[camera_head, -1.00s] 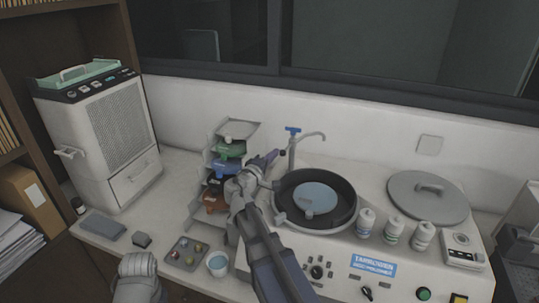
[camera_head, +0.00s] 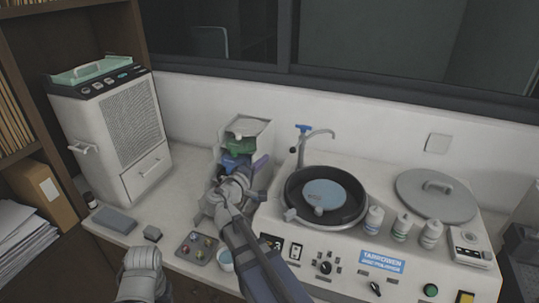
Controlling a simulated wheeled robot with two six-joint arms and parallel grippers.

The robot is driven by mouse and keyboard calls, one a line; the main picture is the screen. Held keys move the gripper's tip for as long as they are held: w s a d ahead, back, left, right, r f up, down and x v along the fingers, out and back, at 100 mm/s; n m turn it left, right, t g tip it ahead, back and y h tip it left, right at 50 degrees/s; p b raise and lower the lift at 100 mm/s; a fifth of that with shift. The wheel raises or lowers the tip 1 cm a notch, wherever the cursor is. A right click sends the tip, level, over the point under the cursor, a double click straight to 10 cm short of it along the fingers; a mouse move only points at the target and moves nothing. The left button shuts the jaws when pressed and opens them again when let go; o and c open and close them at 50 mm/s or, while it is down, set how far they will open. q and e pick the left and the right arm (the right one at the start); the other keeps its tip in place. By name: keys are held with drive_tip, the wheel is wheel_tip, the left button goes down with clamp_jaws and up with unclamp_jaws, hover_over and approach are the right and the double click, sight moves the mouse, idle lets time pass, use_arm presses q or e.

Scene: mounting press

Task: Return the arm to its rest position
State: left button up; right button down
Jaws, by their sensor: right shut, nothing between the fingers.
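My right arm reaches up from the bottom middle. My right gripper (camera_head: 260,163) is partly hidden by its own wrist and lies in front of the stacked tray rack (camera_head: 245,128). It looks shut and empty; I cannot tell whether it touches the rack. The rack's green and blue bins show above my wrist, and its lower part is hidden. Of my left arm only a grey link shows at the bottom left; its gripper is out of view.
Right of my arm is the grinder-polisher with its dark bowl (camera_head: 289,203), tap (camera_head: 303,145), several white bottles (camera_head: 373,219) and round lid (camera_head: 437,196). A sample tray (camera_head: 197,249) and small cup (camera_head: 225,260) sit close left of my forearm. The press-like white unit (camera_head: 112,137) stands left.

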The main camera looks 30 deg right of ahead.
drive_tip(key=shift+v, duration=0.9)
drive_tip(key=shift+a, duration=0.1)
drive_tip(key=shift+f, duration=0.1)
drive_tip(key=s+a+f+m+g+y, duration=0.1)
drive_tip(key=s+a+f+g+y, duration=0.2)
drive_tip(key=s+a+f+y, duration=0.45)
drive_tip(key=s+a+f+g+y, duration=0.2)
drive_tip(key=s+a+f+g, duration=0.25)
drive_tip(key=a+f, duration=0.65)
drive_tip(key=s+a+f+g+y, duration=0.2)
drive_tip(key=s+a+y, duration=0.2)
drive_tip(key=s+a, duration=0.4)
drive_tip(key=shift+a+f+n+b, duration=0.3)
drive_tip(key=shift+a+f, duration=0.1)
drive_tip(key=shift+a, duration=0.05)
